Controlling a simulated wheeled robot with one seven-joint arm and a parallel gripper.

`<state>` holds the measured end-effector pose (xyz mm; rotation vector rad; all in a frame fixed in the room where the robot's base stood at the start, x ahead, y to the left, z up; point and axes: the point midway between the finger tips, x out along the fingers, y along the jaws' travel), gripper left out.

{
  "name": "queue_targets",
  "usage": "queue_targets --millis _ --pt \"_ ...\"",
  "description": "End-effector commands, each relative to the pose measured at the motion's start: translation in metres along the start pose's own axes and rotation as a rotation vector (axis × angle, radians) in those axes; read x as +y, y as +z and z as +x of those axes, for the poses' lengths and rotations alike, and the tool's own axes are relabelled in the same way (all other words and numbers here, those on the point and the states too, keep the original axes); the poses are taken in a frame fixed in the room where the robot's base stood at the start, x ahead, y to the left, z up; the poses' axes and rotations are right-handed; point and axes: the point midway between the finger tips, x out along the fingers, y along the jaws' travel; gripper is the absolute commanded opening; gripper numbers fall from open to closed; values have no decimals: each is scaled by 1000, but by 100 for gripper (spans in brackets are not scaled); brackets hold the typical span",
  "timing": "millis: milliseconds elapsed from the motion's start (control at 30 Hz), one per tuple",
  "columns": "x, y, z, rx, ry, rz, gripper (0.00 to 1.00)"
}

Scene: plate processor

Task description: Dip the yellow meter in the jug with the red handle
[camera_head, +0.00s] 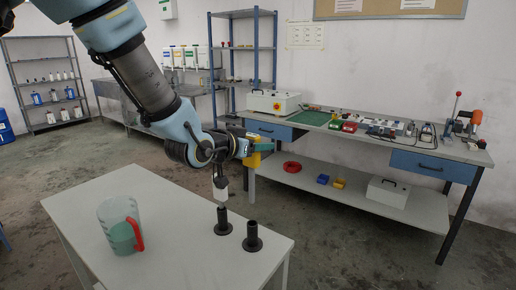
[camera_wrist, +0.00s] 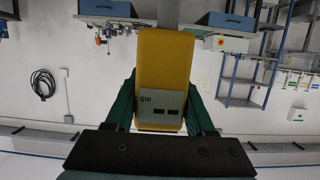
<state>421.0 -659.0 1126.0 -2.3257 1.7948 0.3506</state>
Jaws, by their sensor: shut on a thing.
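The yellow meter (camera_wrist: 163,75) is upright in my gripper (camera_wrist: 162,112). Its pale display shows in the wrist view, with a grey rod running from its far end. In the head view my gripper (camera_head: 258,146) is raised above the table's right side, and a yellow part of the meter (camera_head: 253,160) shows beside the green fingers. The clear jug with the red handle (camera_head: 121,228) stands at the table's left, well apart from my gripper. It holds greenish liquid, and its handle faces right.
Two black holders (camera_head: 223,222) (camera_head: 252,239) stand at the pale table's (camera_head: 180,255) right. A pale upright piece (camera_head: 220,185) shows above the left one, its top hidden by my arm. The table is clear between jug and holders. A workbench (camera_head: 370,145) stands behind.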

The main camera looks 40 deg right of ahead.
Motion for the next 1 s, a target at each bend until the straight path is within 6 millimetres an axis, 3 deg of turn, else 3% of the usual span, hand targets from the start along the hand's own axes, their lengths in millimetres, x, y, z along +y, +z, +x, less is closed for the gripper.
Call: queue_targets --millis 433,833,1000 --pt "0 -44 -14 1 -1 0 0" --pt "-1 -46 -14 0 -1 -1 0" --pt "-16 -49 -16 8 -3 0 0"
